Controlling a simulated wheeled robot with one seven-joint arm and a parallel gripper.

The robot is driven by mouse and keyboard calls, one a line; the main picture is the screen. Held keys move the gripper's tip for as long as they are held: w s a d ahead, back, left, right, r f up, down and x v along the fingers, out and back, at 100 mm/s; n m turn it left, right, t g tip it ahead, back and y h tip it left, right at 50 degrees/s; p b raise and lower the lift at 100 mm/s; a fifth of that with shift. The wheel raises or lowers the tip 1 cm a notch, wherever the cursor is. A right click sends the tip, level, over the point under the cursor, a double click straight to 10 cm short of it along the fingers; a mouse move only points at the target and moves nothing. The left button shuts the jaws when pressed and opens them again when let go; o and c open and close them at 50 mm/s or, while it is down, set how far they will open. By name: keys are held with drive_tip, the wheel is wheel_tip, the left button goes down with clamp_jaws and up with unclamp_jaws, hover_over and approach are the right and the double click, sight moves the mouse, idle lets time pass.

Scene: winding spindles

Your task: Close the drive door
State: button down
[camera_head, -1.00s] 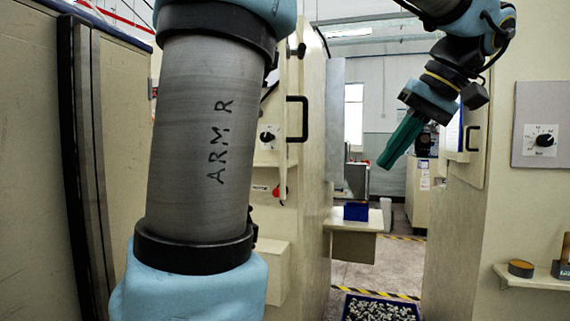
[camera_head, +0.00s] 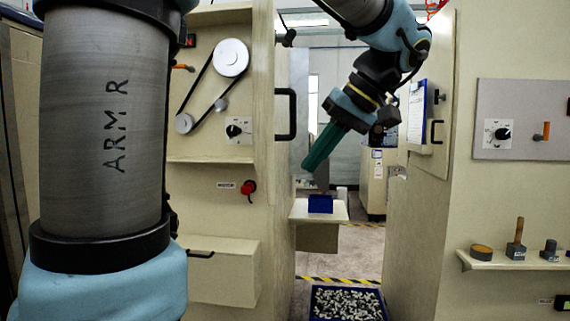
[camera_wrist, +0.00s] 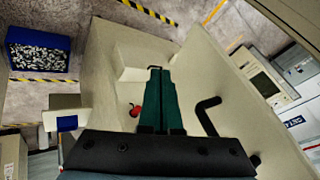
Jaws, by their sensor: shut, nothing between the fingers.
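The drive door (camera_head: 264,110) is a cream panel standing open, seen nearly edge-on at the right of the belt compartment. Its black bar handle (camera_head: 291,115) faces right. Behind the opening, a belt runs over white pulleys (camera_head: 231,58). My gripper (camera_head: 311,165), with green fingers, is shut and empty, pointing down and left. It appears just right of and below the handle in the head view; the depth between them is unclear. In the wrist view, the shut fingers (camera_wrist: 160,72) lie left of the black handle (camera_wrist: 207,116), with no contact visible.
A red stop knob (camera_head: 248,187) and a drawer (camera_head: 222,272) are below the compartment. A shelf (camera_head: 302,211) holds a blue bin (camera_head: 320,204). A blue crate of parts (camera_head: 346,304) lies on the floor. A right-hand cabinet (camera_head: 510,240) bounds the narrow passage.

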drive_tip(key=a, duration=0.1)
drive_tip(key=a+f+p, duration=0.1)
drive_tip(key=a, duration=0.1)
drive_tip(key=a+f+p, duration=0.1)
drive_tip(key=a, duration=0.1)
drive_tip(key=shift+w+a, duration=0.1)
idle(0.3)
